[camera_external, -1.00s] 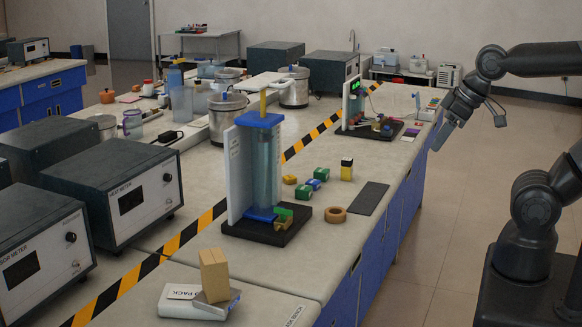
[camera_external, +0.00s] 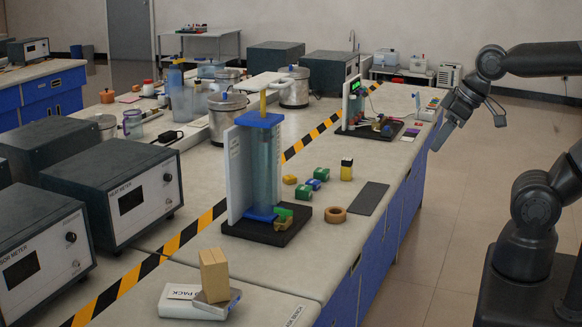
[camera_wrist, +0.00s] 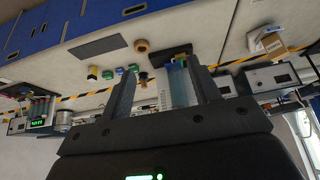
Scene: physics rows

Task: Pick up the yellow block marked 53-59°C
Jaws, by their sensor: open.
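Several small blocks stand on the bench past the water column. One is a yellow block with a dark band and pale top (camera_external: 346,171). A low yellow block (camera_external: 289,179) lies left of a green block (camera_external: 303,192) and a blue-and-green block (camera_external: 314,184). No temperature marking is readable, so I cannot tell which is 53-59°C. The upright yellow block also shows in the wrist view (camera_wrist: 92,73). My gripper (camera_external: 441,135) hangs beyond the bench's right edge, well apart from the blocks. In the wrist view my gripper (camera_wrist: 161,68) is open and empty.
The clear column stand (camera_external: 262,165) rises left of the blocks. A tape ring (camera_external: 336,215) and dark mat (camera_external: 368,198) lie near the bench edge. A second apparatus (camera_external: 365,124) stands farther back. Striped tape (camera_external: 205,222) runs along the bench.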

